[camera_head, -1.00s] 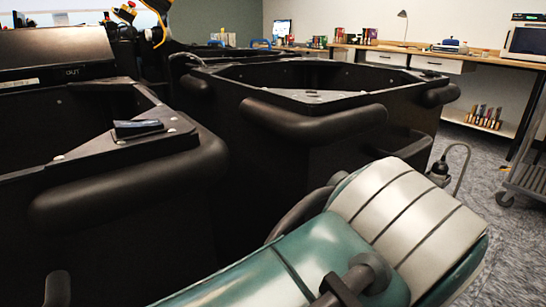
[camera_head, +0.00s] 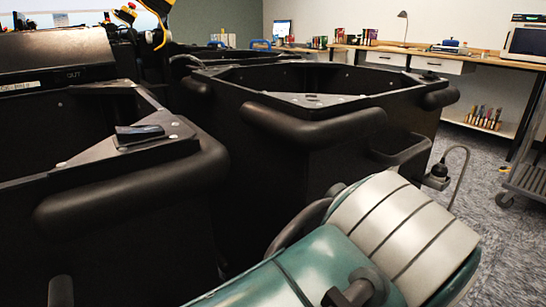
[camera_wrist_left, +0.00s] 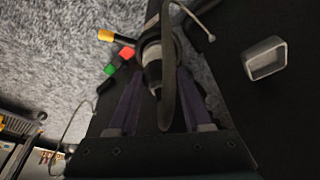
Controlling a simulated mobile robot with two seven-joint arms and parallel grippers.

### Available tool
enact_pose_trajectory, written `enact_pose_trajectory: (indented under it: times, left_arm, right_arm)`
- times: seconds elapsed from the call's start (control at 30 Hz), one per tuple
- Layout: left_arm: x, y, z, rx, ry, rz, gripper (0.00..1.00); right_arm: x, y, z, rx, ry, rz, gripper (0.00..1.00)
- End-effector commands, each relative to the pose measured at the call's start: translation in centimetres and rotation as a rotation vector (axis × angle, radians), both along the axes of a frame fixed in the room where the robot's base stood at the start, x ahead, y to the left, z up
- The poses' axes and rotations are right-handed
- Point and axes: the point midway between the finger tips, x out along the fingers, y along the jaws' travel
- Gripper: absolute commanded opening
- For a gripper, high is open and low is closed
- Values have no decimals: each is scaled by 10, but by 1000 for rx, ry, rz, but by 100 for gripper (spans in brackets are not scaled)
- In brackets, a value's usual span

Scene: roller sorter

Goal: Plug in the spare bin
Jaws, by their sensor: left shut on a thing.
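The black bin (camera_head: 310,165) stands right of centre in the head view, with a handle on its side. A dark plug with a thin cable (camera_head: 437,176) shows beside its right side, at the end of a cable loop. In the left wrist view, my left gripper (camera_wrist_left: 160,92) is shut on a dark, roughly cylindrical plug (camera_wrist_left: 152,62). A dark curved band passes in front of it and hides part of the plug. No socket can be made out. My right gripper is in neither view.
Another black bin (camera_head: 130,190) stands close on the left. A workbench (camera_head: 450,50) runs along the back wall, and a cart (camera_head: 528,185) stands at the right edge. Carpet is free at right.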

Motion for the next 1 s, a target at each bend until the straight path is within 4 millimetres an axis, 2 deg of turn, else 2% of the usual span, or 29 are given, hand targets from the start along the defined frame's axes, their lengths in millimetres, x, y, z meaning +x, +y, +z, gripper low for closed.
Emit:
enact_pose_trajectory:
  times: [0.73, 0.77, 1.0]
  left_arm:
    - [0, 0, -8, -1, 1, 1, 0]
    - [0, 0, -8, -1, 1, 1, 50]
    - [0, 0, -8, 0, 0, 1, 77]
  right_arm:
    - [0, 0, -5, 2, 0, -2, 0]
    - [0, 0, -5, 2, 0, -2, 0]
    - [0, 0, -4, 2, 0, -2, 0]
